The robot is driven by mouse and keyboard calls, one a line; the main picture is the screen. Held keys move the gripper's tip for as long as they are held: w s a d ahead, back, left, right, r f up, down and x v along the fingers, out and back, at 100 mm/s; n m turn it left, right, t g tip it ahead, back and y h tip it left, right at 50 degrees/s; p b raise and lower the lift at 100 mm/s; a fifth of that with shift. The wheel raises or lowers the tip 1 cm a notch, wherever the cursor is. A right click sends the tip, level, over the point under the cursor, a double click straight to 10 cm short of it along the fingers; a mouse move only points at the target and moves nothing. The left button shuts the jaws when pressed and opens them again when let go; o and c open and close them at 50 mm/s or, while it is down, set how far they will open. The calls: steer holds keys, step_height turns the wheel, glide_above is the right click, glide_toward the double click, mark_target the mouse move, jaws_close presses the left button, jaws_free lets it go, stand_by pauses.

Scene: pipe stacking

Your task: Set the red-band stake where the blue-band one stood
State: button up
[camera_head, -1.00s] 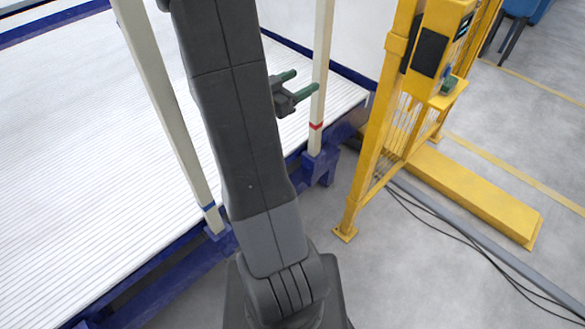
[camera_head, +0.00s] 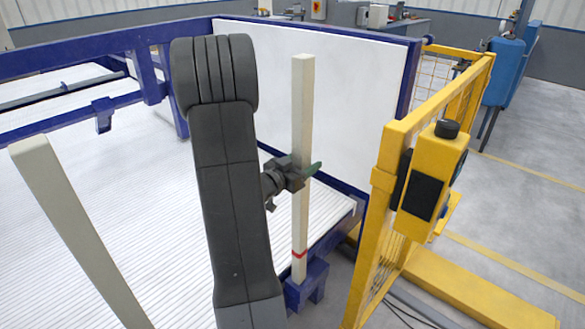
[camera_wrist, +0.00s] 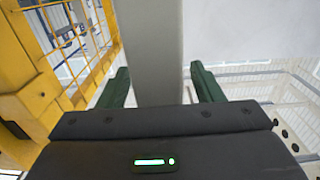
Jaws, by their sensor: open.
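The red-band stake (camera_head: 302,110) is a pale square post with a red band near its foot. It stands upright in a blue holder (camera_head: 308,284) at the rack's corner. My gripper (camera_head: 304,168) is at about the middle of its height. In the wrist view the open green fingers (camera_wrist: 161,86) are on either side of the stake (camera_wrist: 153,45), with a gap on each side. Another pale stake (camera_head: 75,230) is at the left of the head view, the one with the blue band earlier. Its foot and band are now out of frame.
A yellow mesh guard (camera_head: 395,215) with a control box (camera_head: 432,180) stands close to the right of the red-band stake. A white panel (camera_head: 350,90) in a blue frame is behind it. The white slatted rack bed (camera_head: 130,190) spreads to the left.

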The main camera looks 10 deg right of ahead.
mark_target(308, 89)
steer(key=shift+w+d, duration=0.3)
steer(key=shift+d, duration=0.1)
jaws_close()
steer(key=shift+r+p, duration=3.4)
steer(key=shift+r, duration=1.2)
step_height(308, 89, up, 3)
steer(key=shift+f+p, duration=0.15)
steer(key=shift+p, duration=1)
steer(key=shift+r, duration=4.55)
